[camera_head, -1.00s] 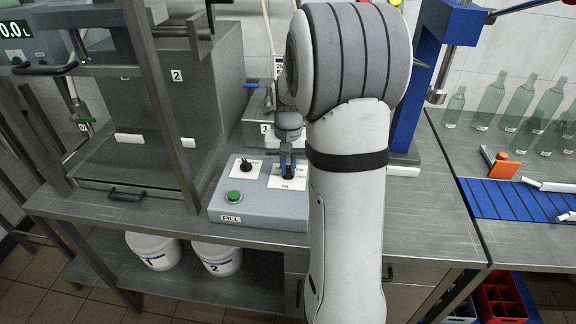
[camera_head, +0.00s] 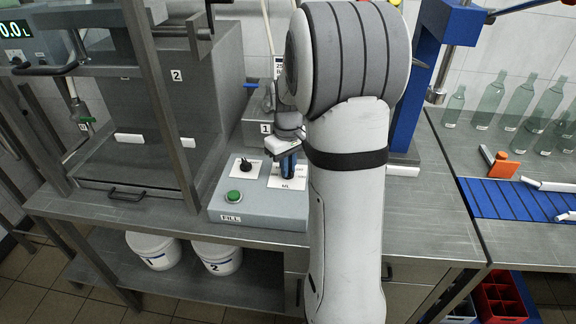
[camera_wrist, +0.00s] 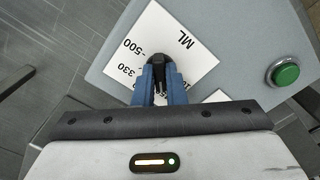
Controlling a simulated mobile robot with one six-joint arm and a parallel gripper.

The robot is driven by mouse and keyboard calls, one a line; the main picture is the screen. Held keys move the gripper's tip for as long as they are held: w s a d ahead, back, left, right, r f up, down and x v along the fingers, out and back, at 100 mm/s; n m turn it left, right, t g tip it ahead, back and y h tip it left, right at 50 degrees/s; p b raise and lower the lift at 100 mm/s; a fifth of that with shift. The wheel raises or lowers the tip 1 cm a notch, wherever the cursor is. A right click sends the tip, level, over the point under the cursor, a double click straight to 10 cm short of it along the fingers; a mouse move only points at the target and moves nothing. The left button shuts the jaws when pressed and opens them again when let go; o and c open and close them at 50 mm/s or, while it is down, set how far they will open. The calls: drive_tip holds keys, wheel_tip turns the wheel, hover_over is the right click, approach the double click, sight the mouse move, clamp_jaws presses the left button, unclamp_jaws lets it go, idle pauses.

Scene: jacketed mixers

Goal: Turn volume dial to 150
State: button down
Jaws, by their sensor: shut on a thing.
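The volume dial (camera_wrist: 158,60) is a black knob on a white plate (camera_wrist: 180,35) marked ML, with 330 and 500 readable in the wrist view. My gripper (camera_wrist: 158,70) has its blue fingers shut on the dial from both sides. In the head view my gripper (camera_head: 288,165) is over the right plate of the grey fill box (camera_head: 258,212), and it hides most of the dial there. The 150 mark cannot be made out.
A second black knob (camera_head: 245,166) sits on the left plate of the box. A green button (camera_head: 233,196) is at its front left and also shows in the wrist view (camera_wrist: 287,71). The grey machine numbered 2 (camera_head: 175,75) stands to the left, a blue frame (camera_head: 408,110) to the right.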

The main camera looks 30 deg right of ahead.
drive_tip(key=shift+w, duration=0.1)
idle(0.3)
drive_tip(key=c, duration=1.5)
unclamp_jaws()
wheel_tip(320, 180, up, 8)
drive_tip(key=shift+f, duration=0.1)
drive_tip(key=s+a+t, duration=0.1)
drive_tip(key=s+a, duration=0.3)
drive_tip(key=s, duration=0.2)
drive_tip(key=s+a+m, duration=0.1)
drive_tip(key=s+a, duration=0.4)
drive_tip(key=s, duration=0.2)
drive_tip(key=s+a+m+t+p, duration=0.1)
drive_tip(key=s+a, duration=0.4)
drive_tip(key=s, duration=0.1)
drive_tip(key=shift+s+r+t, duration=0.2)
drive_tip(key=shift+s+t, duration=0.1)
drive_tip(key=shift+s, duration=0.05)
